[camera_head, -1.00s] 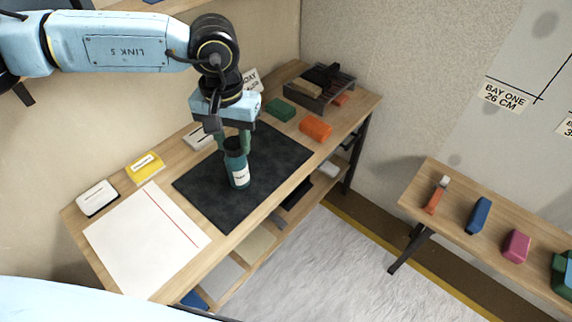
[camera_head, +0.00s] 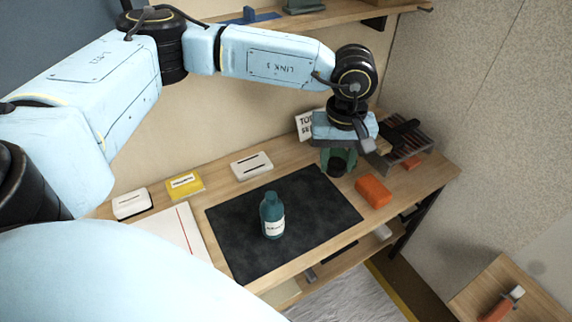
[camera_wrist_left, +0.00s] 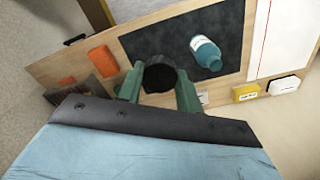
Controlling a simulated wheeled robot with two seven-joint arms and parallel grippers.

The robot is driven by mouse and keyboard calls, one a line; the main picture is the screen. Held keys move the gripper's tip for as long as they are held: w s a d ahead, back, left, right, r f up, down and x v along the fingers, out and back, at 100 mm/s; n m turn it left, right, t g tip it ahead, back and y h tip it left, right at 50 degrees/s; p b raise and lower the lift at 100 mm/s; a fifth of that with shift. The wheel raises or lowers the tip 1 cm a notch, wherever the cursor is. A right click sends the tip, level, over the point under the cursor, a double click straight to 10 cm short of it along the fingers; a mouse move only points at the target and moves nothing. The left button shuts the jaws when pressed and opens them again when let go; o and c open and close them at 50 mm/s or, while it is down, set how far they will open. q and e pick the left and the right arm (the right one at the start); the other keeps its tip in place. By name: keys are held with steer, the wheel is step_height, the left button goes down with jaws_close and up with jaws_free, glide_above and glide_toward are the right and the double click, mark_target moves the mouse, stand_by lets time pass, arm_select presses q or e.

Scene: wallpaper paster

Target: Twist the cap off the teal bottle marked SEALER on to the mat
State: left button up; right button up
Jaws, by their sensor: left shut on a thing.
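The teal bottle (camera_head: 272,220) stands upright on the dark mat (camera_head: 235,245), its top bare of a cap. Its white label is too small to read. It also shows in the left wrist view (camera_wrist_left: 205,50). My left gripper (camera_head: 338,162) is shut on the black cap (camera_wrist_left: 160,75), which sits between its green fingers. The gripper holds the cap apart from the bottle, to its right and near the mat's far right corner in the head view. Its exact height above the table is unclear. My right gripper is not in view.
An orange block (camera_head: 373,191) lies close right of my left gripper. A dark rack (camera_head: 408,146) stands behind it. White and yellow boxes (camera_head: 185,185) line the back left. A white sheet (camera_head: 180,228) lies left of the mat. The mat's right half is clear.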

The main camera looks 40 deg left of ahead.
mark_target(339, 158)
arm_select(q)
steer(key=f+n, duration=0.1)
steer(key=n, duration=0.1)
steer(key=w+f+n+b, duration=0.1)
steer(key=n, duration=0.2)
steer(key=f+n, duration=0.1)
steer(key=n, duration=0.2)
steer(key=shift+w+a+f, duration=0.15)
steer(key=shift+w+f, duration=0.15)
steer(key=a+f+n+b, duration=0.2)
steer(key=f+n, duration=0.4)
steer(key=n, duration=0.3)
steer(key=w+a+f+n+b, duration=0.1)
steer(key=a+f+n+b, duration=0.1)
steer(key=f+n, duration=0.5)
steer(key=a+f+n+b, duration=0.2)
steer(key=f+n, duration=0.5)
steer(key=n, duration=0.6)
steer(key=shift+w+a+f, duration=0.1)
steer(key=shift+w+a, duration=0.1)
steer(key=shift+a, duration=0.25)
steer(key=shift+w+a, duration=0.2)
steer(key=shift+a, duration=0.25)
steer(key=shift+f+b, duration=0.4)
steer(key=shift+f, duration=1.65)
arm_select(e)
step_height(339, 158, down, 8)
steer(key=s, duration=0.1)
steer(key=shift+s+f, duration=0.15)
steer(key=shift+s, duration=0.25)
